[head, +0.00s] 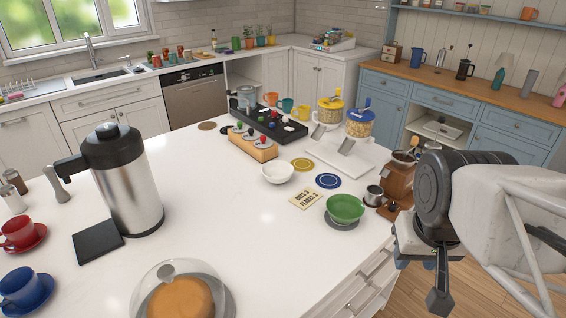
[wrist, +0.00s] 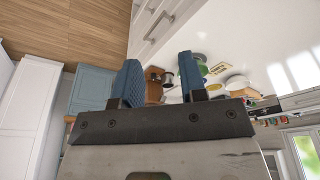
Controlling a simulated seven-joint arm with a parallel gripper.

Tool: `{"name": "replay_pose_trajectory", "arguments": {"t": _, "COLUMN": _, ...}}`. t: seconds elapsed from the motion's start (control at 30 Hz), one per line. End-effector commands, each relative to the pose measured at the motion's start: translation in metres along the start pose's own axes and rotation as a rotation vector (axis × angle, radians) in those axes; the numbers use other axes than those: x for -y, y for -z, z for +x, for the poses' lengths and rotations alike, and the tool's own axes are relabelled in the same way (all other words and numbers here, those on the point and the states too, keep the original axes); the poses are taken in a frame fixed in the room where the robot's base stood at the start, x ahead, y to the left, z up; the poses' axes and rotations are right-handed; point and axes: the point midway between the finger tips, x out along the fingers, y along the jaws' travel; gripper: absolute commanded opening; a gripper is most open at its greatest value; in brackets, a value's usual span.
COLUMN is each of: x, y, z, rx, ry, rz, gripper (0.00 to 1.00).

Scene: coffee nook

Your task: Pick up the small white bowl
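The small white bowl (head: 277,172) sits upright on the white island counter (head: 230,215), near its middle right, and looks empty. In the head view my arm is at the right, off the counter's edge, well away from the bowl; the fingers are mostly hidden there.
A green bowl (head: 344,208), a sign card (head: 305,199), a blue plate (head: 327,181) and a yellow plate (head: 302,164) are near the bowl. A wooden grinder (head: 398,180) stands at the right edge. A large steel flask (head: 127,185) stands left. The counter's middle is clear.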

Motion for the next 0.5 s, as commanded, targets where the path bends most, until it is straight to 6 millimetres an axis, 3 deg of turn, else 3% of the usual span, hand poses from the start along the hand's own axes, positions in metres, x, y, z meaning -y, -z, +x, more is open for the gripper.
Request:
{"name": "replay_pose_trajectory", "arguments": {"t": 0.27, "x": 0.009, "y": 0.039, "z": 0.002, "rx": 0.009, "ry": -0.024, "rz": -0.088, "gripper": 0.39}}
{"name": "replay_pose_trajectory", "arguments": {"t": 0.5, "x": 0.03, "y": 0.099, "z": 0.009, "rx": 0.013, "ry": -0.06, "rz": -0.222, "gripper": 0.39}}
